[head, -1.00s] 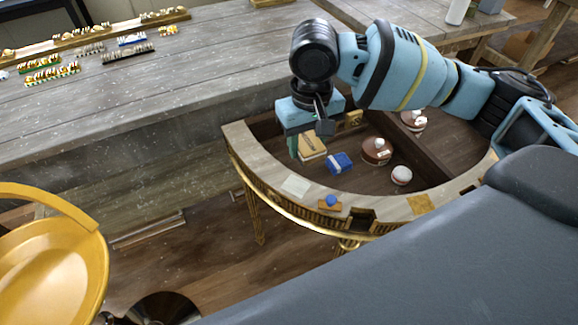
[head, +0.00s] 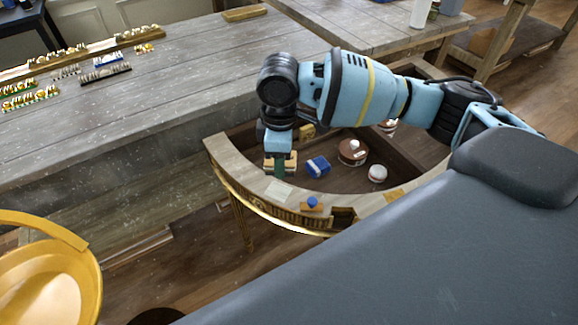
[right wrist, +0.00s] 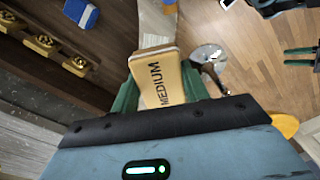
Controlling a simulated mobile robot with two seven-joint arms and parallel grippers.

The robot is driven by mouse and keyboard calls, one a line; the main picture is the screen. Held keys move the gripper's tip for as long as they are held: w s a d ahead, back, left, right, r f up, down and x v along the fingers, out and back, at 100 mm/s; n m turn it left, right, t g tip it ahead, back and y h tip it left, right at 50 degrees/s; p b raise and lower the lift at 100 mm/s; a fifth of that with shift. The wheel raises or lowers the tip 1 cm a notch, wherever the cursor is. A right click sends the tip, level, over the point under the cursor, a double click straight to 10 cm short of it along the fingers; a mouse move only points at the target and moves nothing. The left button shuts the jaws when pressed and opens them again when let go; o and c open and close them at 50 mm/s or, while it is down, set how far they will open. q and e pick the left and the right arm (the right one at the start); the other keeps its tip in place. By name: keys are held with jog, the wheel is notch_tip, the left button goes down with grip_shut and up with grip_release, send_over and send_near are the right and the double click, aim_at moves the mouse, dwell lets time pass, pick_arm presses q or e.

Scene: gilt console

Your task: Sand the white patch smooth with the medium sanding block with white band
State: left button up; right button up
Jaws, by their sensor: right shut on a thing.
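My right gripper (head: 281,172) is shut on the tan sanding block (right wrist: 158,82), which is marked MEDIUM and sits between the green fingers in the right wrist view. A pale band shows at its far edge. In the head view the block (head: 291,163) is partly hidden behind a finger. The white patch (head: 279,191) is a pale square on the curved rim of the console (head: 238,174). It also shows beyond the block in the right wrist view (right wrist: 156,22). The block is close to the patch but appears apart from it. My left gripper is out of view.
Inside the console lie a blue block (head: 318,166), a round brown-and-white container (head: 352,152) and a small white-topped one (head: 377,173). A small blue-topped piece (head: 312,204) sits on the rim. A gold bowl (head: 45,285) stands at lower left.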

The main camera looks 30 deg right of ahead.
jog(key=n, duration=0.3)
jog(key=shift+d+f+n+p, duration=0.1)
jog(key=shift+f+n+p, duration=0.15)
jog(key=shift+n+p, duration=0.1)
jog(key=n, duration=0.2)
jog(key=f+n+p, duration=0.1)
jog(key=n, duration=0.2)
jog(key=shift+d+f, duration=0.1)
jog(key=shift+d, duration=0.05)
jog(key=n, duration=0.3)
jog(key=shift+s+d+f, duration=0.1)
jog(key=shift+f, duration=0.25)
jog(key=n, duration=0.2)
jog(key=f+n+p, duration=0.1)
jog(key=n, duration=0.1)
jog(key=shift+s+d+f, duration=0.1)
jog(key=shift+d, duration=0.1)
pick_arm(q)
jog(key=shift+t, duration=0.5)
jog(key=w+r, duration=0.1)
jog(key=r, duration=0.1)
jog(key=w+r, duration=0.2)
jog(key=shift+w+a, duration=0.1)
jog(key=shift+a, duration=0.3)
pick_arm(e)
jog(key=shift+f, duration=0.25)
